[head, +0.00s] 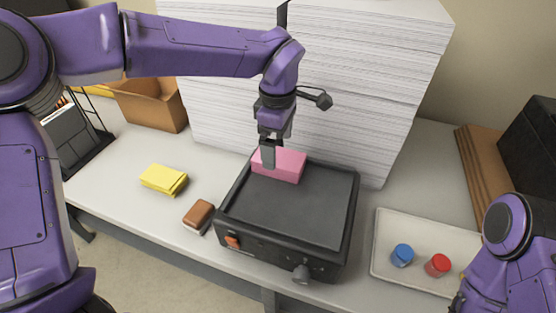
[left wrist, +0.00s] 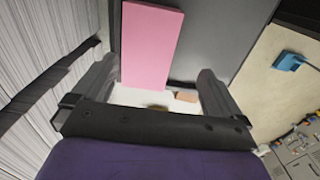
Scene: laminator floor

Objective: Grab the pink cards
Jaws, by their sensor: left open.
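The pink cards (head: 283,165) form a flat rectangular stack lying on the back left part of the black laminator's top (head: 300,205). My left gripper (head: 269,155) is at the cards' left end in the head view, with a finger in front of them. In the left wrist view the pink cards (left wrist: 150,47) reach in between the two open fingers of the left gripper (left wrist: 158,85), nearer the left finger. Contact cannot be told. My right arm shows at the lower right of the head view, but its gripper is out of frame.
Tall white paper stacks (head: 345,70) stand right behind the laminator. Yellow cards (head: 163,179) and a brown block (head: 198,214) lie to its left. A tray (head: 385,255) at right holds a blue jar (head: 402,254) and a red jar (head: 438,265). A cardboard box (head: 150,105) stands back left.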

